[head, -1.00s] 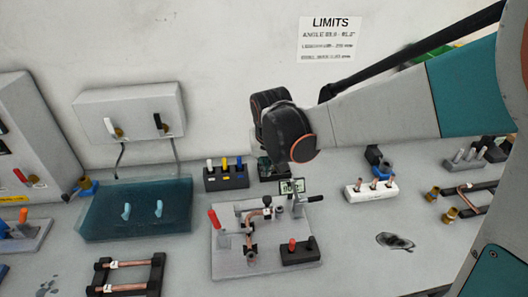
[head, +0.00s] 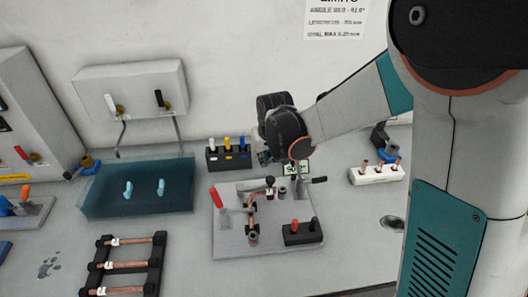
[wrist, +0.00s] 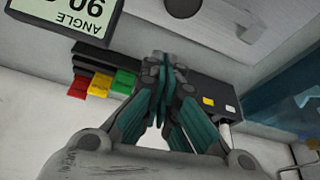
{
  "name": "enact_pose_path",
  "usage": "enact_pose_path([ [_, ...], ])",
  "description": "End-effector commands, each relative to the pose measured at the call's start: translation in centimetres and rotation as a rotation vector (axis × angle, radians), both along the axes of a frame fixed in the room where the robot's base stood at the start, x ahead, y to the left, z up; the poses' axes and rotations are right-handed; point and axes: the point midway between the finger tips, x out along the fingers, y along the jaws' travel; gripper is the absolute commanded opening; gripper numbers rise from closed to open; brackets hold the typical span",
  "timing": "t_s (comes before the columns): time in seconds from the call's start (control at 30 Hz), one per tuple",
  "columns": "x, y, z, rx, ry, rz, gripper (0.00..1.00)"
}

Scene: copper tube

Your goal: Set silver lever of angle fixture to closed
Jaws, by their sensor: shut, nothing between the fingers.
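The angle fixture is a light grey plate (head: 233,243) in the head view, with a bent copper tube (head: 251,212) on it. A red lever (head: 216,198) stands at its left side. At its back right is a lever with a black handle (head: 319,180), beside the angle display (head: 297,168); I cannot tell for sure that this is the silver lever. My gripper is over the back of the fixture, its fingertips hidden in the head view. In the wrist view my gripper (wrist: 165,58) is shut and empty, with the angle display (wrist: 70,17) at upper left.
A black block with coloured pegs (head: 228,158) stands behind the fixture. A teal tray (head: 105,203) is to the left, a tube rack (head: 154,272) at front left. A white block with copper pegs (head: 376,177) is to the right. Red, yellow and green blocks (wrist: 100,84) show in the wrist view.

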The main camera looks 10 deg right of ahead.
Motion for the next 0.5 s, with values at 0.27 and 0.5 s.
enact_pose_path([
  [0.27, -2.7, -0.5, -0.3, 0.000, 0.000, 0.000, 0.00],
  [0.5, -3.0, -0.5, -0.3, 0.000, 0.000, 0.000, 0.00],
])
